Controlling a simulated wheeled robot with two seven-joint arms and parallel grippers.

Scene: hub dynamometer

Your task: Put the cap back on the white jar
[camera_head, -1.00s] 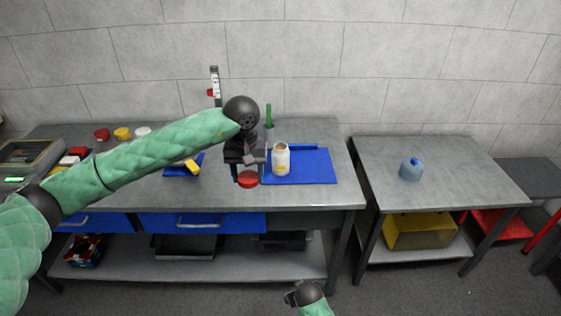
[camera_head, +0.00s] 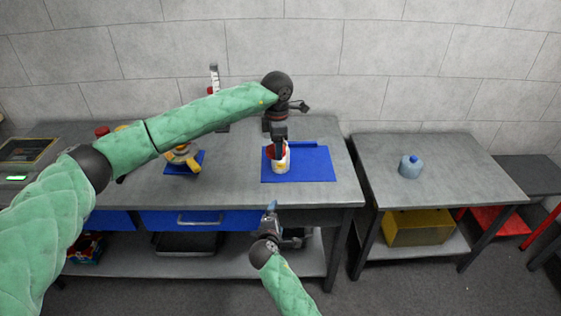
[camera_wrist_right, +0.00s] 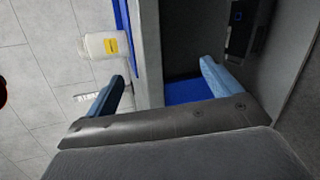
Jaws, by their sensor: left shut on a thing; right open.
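The white jar (camera_head: 281,168) with a yellow label stands upright on the blue mat (camera_head: 318,166). My left gripper (camera_head: 279,148) is directly over the jar and shut on the red cap (camera_head: 270,153). The cap is at the jar's mouth, mostly hidden by the gripper; I cannot tell whether it touches the rim. My right gripper (camera_head: 271,206) is open and empty, low in front of the bench edge. In the right wrist view the jar (camera_wrist_right: 104,46) appears sideways, beyond the open right fingers (camera_wrist_right: 162,75).
A small blue tray (camera_head: 183,170) with a yellow item lies left of the mat. A blue jug (camera_head: 410,167) stands on the side table (camera_head: 460,170). A green drawer-free gap is absent; blue drawers (camera_head: 200,220) front the bench. The bench right of the mat is clear.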

